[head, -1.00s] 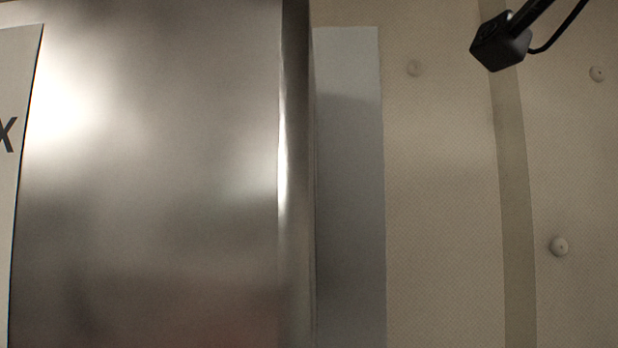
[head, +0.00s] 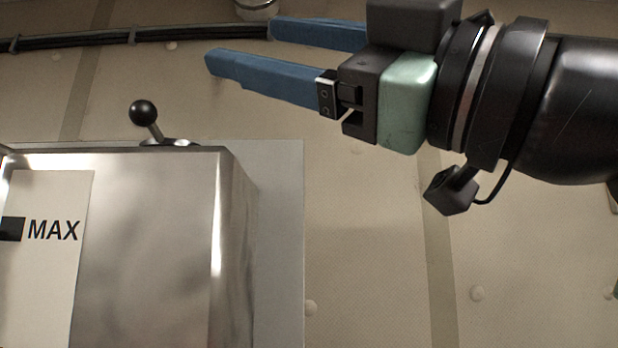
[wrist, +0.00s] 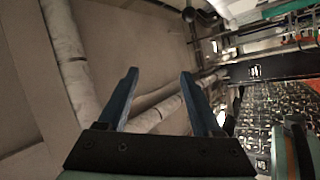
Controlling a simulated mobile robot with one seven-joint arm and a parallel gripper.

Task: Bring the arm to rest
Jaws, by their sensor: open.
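My gripper (head: 238,44) is at the top of the head view, its two blue fingers pointing left and standing apart with nothing between them. My dark arm comes in from the right edge behind it. The fingers are above and to the right of a metal box, clear of its lever in the picture. In the wrist view the gripper (wrist: 158,80) also shows open and empty, with pipes and a pale wall beyond the fingertips.
The shiny metal box (head: 150,260) with a MAX label (head: 55,235) fills the lower left. A black ball-topped lever (head: 143,114) stands on its top. A dark cable (head: 90,37) runs along the padded wall. In the wrist view, a dark studded surface (wrist: 275,125) lies at right.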

